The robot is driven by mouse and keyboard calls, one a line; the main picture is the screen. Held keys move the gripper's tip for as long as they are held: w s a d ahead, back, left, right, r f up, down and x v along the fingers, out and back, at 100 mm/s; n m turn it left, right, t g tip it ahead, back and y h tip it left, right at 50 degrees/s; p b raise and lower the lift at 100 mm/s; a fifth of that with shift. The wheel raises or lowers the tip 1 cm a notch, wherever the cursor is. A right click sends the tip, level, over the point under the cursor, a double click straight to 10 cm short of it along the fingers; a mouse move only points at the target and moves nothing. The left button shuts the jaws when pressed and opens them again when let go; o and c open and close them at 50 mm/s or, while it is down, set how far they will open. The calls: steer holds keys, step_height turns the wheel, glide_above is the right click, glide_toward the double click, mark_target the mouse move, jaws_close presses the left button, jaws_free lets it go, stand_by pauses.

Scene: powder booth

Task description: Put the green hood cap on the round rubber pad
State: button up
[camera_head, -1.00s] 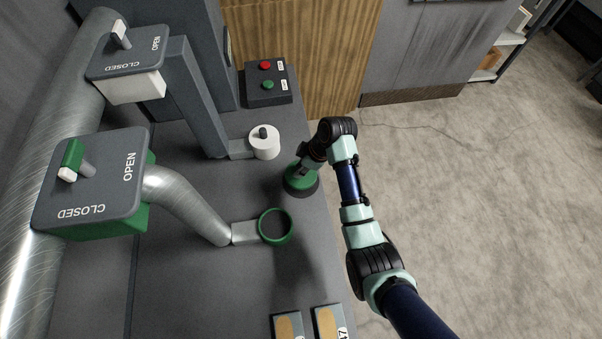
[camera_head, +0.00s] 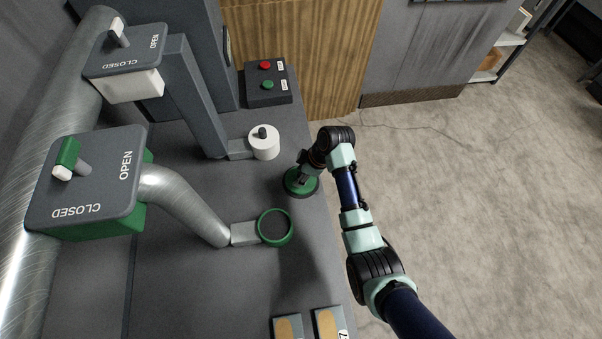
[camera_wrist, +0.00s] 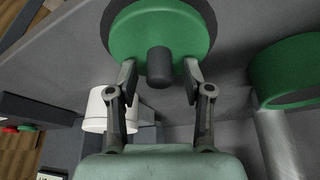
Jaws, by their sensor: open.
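The green hood cap (camera_head: 293,187) is a flat disc with a dark upright knob, seen clearly in the wrist view (camera_wrist: 190,38). It lies flat on the round rubber pad (camera_head: 316,189), whose dark rim (camera_wrist: 207,10) shows around part of the cap in the wrist view. My gripper (camera_head: 302,177) is right above the cap. In the wrist view its fingers (camera_wrist: 160,68) stand on either side of the knob with a gap on both sides, so it is open and holds nothing. In the head view my wrist partly hides the cap.
A green-rimmed hood opening (camera_head: 275,241) on a metal duct is left of and nearer than the pad. A white capped hood (camera_head: 264,148) and a button box (camera_head: 267,85) stand behind. Two tan-faced blocks (camera_head: 288,326) lie at the front. The bench edge is just right of the pad.

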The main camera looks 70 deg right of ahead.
steer(key=p+v, duration=0.2)
steer(key=v, duration=1)
steer(key=shift+p, duration=0.4)
steer(key=shift+d, duration=0.1)
stand_by(1.5)
